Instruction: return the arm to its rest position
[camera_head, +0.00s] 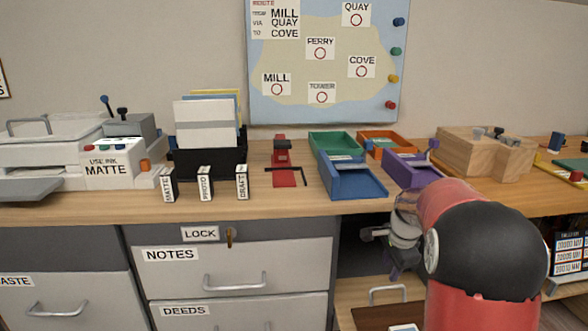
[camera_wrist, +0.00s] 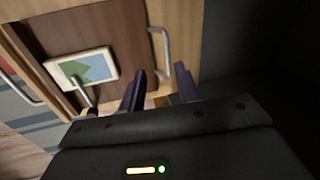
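My arm, red and black, reaches in from the lower right of the head view. My gripper (camera_head: 388,258) hangs below the desk top, in front of the dark opening right of the grey drawers. In the wrist view the two dark fingers of my gripper (camera_wrist: 157,82) stand apart, and I see nothing held between them. Beyond them are a wooden drawer with a metal handle (camera_wrist: 160,52) and a flat blue and green picture (camera_wrist: 86,69) with a pale frame. The hand's lower parts are partly hidden by my arm in the head view.
The desk (camera_head: 105,213) carries a printer (camera_head: 45,145), a red stand (camera_head: 283,165), coloured trays (camera_head: 352,182) and a wooden block (camera_head: 480,153). Grey drawers (camera_head: 235,270) are left of my gripper. A wooden drawer (camera_head: 372,316) with a handle juts out below it.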

